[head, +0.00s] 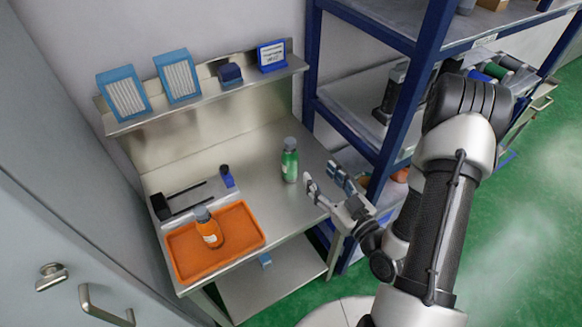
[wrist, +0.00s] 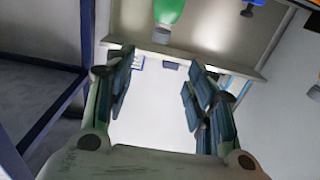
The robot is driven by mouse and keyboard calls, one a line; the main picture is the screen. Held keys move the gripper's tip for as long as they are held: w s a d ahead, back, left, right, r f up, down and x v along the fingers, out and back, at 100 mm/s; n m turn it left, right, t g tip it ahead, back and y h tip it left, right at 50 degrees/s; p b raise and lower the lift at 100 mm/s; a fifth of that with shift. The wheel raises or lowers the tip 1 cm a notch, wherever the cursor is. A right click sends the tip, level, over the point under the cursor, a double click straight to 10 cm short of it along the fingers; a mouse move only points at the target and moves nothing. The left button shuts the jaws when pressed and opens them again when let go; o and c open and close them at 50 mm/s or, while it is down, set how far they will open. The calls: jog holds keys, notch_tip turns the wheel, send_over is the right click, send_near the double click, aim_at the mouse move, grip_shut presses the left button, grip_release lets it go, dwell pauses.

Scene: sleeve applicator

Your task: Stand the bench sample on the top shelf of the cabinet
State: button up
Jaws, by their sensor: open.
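A green bottle with a grey cap (head: 289,166) stands upright on the steel bench (head: 262,150), near its right side. An orange bottle with a grey cap (head: 209,230) stands in the orange tray (head: 181,256) on the bench. I cannot tell for certain which bottle is the bench sample. My gripper (head: 320,175) is open and empty, just right of the green bottle and apart from it. In the wrist view the green bottle (wrist: 169,10) appears upside down at the top edge, beyond the open fingers (wrist: 158,90). Grey cabinet doors (head: 40,225) fill the left; the cabinet's inside is hidden.
Blue boxes (head: 178,76) line the wall ledge above the bench. A blue-framed rack (head: 310,60) stands close on the right. The bench between tray and green bottle is clear.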

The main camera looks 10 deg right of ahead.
aim_at(293, 145)
jog(key=b+x, duration=0.7)
jog(key=x, duration=0.3)
jog(key=shift+w+a+f+b, duration=0.1)
jog(key=shift+w+a+b, duration=0.05)
jog(key=shift+w+b, duration=0.25)
jog(key=shift+b+x, duration=0.5)
jog(key=shift+x, duration=2.05)
jog(key=shift+f, duration=0.1)
jog(key=shift+c, duration=0.4)
grip_shut()
